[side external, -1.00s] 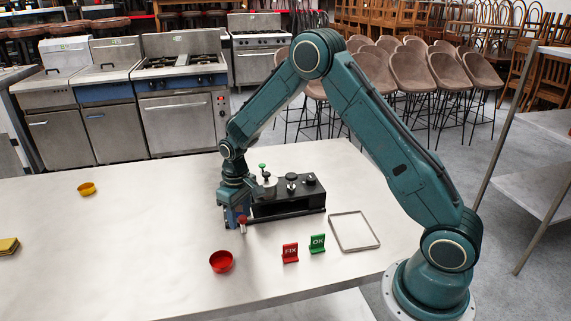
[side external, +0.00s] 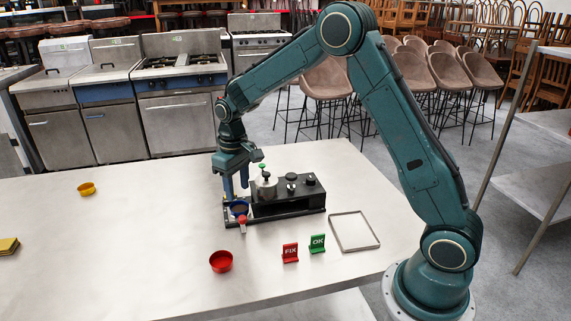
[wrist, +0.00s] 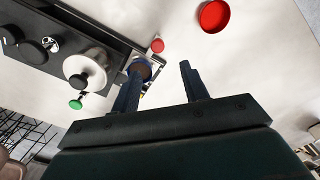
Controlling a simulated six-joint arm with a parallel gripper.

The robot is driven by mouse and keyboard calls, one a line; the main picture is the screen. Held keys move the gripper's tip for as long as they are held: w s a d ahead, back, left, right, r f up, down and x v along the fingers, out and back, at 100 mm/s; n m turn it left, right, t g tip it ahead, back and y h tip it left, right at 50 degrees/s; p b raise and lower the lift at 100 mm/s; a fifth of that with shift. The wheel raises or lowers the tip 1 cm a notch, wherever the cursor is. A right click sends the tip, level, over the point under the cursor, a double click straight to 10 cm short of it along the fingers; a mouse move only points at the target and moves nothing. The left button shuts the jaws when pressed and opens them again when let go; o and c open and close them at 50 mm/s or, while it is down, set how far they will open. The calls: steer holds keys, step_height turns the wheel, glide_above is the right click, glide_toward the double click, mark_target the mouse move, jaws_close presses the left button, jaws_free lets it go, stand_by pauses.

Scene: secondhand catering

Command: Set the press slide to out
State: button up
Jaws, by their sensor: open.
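The black press (side external: 290,203) stands on the table, with a silver cylinder (side external: 266,187), a green-tipped lever (side external: 262,166) and dark knobs on it. Its slide, a blue ring-shaped holder (side external: 238,207) with a red knob (side external: 242,223), sits beyond the left end of the black body, out from under the cylinder. The holder also shows in the wrist view (wrist: 140,68), with its red knob (wrist: 157,45). My gripper (side external: 234,195) is open and empty, pointing down just above the holder. In the wrist view one finger overlaps the holder; I cannot tell whether they touch.
A red bowl (side external: 221,261) lies in front of the press. Red FIX (side external: 290,253) and green OK (side external: 317,244) signs and a thin square frame (side external: 354,231) are to the right. The left table is mostly clear.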

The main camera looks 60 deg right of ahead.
steer(key=shift+r, duration=2.2)
steer(key=s+a+r+t, duration=0.3)
steer(key=s+r, duration=0.9)
steer(key=s, duration=0.2)
steer(key=s+a+t, duration=0.1)
steer(key=s+t, duration=0.1)
steer(key=s, duration=1.4)
steer(key=shift+r+t, duration=0.2)
steer(key=shift+t, duration=0.1)
